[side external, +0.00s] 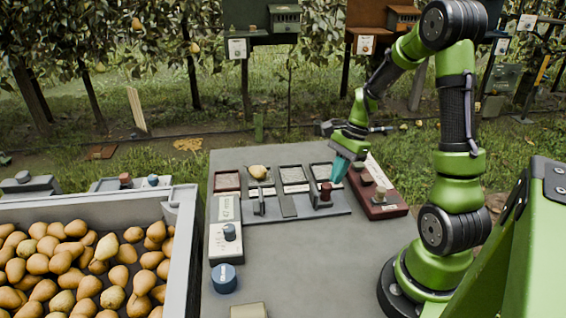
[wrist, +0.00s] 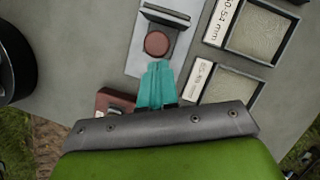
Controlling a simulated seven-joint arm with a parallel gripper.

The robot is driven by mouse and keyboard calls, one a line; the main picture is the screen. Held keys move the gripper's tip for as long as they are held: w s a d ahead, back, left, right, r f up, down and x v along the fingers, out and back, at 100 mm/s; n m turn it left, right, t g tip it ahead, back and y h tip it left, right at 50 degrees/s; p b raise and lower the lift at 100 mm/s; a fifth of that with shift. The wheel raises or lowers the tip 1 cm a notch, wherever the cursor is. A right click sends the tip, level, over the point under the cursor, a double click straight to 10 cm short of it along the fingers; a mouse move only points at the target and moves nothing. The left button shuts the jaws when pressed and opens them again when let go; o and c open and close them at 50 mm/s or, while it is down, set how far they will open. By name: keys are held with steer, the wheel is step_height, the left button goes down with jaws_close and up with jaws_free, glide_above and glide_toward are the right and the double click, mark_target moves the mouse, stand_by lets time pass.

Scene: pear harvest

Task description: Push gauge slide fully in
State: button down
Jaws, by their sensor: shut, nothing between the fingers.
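The gauge is a flat grey plate (side external: 300,215) on the table, with an upright dark jaw (side external: 259,204) toward its left. The slide, with a dark red round knob (side external: 325,190), stands near the plate's right end. A gap separates slide and jaw. In the wrist view the knob (wrist: 157,42) lies just beyond my fingertips, with an upright plate (wrist: 166,15) behind it. My gripper (side external: 340,172) has teal fingers, shut and empty, pointing down on the slide's right side. The fingers also show in the wrist view (wrist: 158,80). I cannot tell whether they touch the slide.
A dark red box (side external: 378,203) with a knob stands close to the right of my gripper. Labelled square trays (side external: 293,174) line the plate's back; a pear (side external: 258,172) lies on one. A pear crate (side external: 181,235) is left.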

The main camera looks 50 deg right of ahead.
steer(key=shift+w+a, duration=1.75)
steer(key=shift+a, duration=0.1)
steer(key=d, duration=0.2)
steer(key=s+d, duration=0.1)
steer(key=d, duration=0.1)
steer(key=shift+s+d+r, duration=0.15)
steer(key=shift+d, duration=0.1)
steer(key=v, duration=0.9)
steer(key=s+a+r+n+t, duration=0.2)
steer(key=a+r+n, duration=0.1)
steer(key=a+n, duration=0.3)
steer(key=s+a+r+n+t+h, duration=0.1)
steer(key=a+n, duration=0.4)
steer(key=a, duration=0.5)
steer(key=s+a+r+n+t+h, duration=0.1)
steer(key=s+a+r+n+t, duration=0.2)
steer(key=a+r+n, duration=0.2)
steer(key=a+n, duration=0.1)
steer(key=a, duration=0.2)
steer(key=shift+s+n, duration=0.25)
steer(key=shift+n, duration=0.05)
